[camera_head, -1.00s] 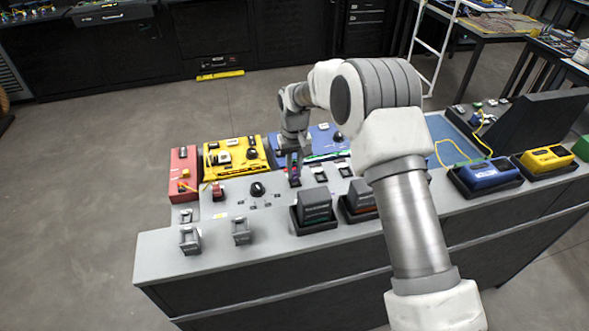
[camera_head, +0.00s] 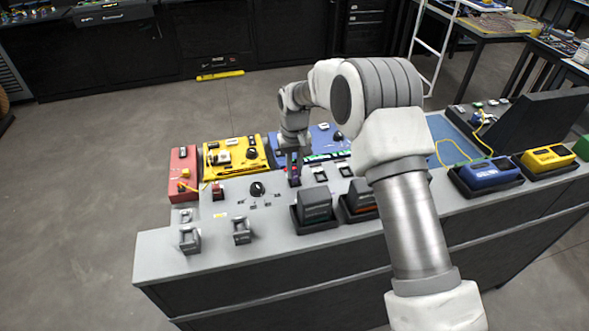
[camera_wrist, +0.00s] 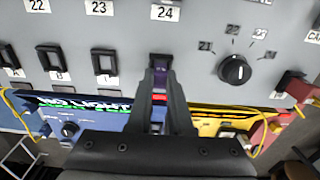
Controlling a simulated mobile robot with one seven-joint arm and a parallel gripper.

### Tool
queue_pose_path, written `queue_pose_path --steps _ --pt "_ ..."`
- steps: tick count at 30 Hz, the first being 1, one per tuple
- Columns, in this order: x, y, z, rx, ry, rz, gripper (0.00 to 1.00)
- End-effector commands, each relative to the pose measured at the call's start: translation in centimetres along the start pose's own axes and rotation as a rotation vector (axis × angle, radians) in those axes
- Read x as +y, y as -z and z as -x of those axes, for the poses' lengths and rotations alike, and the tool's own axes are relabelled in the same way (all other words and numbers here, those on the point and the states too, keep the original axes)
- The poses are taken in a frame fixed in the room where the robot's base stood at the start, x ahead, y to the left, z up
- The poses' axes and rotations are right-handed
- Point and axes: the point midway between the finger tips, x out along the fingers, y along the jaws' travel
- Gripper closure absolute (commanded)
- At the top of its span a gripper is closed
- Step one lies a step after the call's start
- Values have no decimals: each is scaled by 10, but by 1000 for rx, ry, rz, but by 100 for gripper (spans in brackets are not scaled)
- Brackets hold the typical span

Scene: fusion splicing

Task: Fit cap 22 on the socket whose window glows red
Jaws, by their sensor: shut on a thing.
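My gripper (camera_wrist: 160,66) is shut on a small dark cap with a purple face (camera_wrist: 159,71), just below the label 24 in the wrist view. Its number cannot be read. The fingers hide its lower part, so I cannot tell whether it is seated in a socket. A red glow (camera_wrist: 159,97) shows between the fingers. Black-framed sockets (camera_wrist: 105,63) stand in a row to the left in the wrist view, with letter labels below. In the head view my gripper (camera_head: 294,164) is over the row of sockets (camera_head: 320,173), with a red spot at its tips.
A rotary knob (camera_wrist: 235,69) with number labels is to the right in the wrist view. Blue (camera_wrist: 75,127), yellow (camera_head: 234,156) and red (camera_head: 183,172) units stand along the console's far edge. Two dark blocks in holders (camera_head: 314,208) and grey fixtures (camera_head: 190,240) stand at the front.

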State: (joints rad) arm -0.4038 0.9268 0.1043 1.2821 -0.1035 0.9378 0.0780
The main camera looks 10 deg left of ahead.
Motion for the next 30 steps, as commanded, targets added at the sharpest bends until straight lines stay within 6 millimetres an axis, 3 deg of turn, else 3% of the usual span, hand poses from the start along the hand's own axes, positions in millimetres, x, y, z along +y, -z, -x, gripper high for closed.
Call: queue_pose_path --steps 20,21,26,27,30 --pt "0 0 -11 0 0 0 100" --pt "0 0 -11 0 0 0 80" --pt "0 0 -10 0 0 0 51" --pt "0 0 -10 0 0 0 47" --pt "0 0 -10 0 0 0 47"
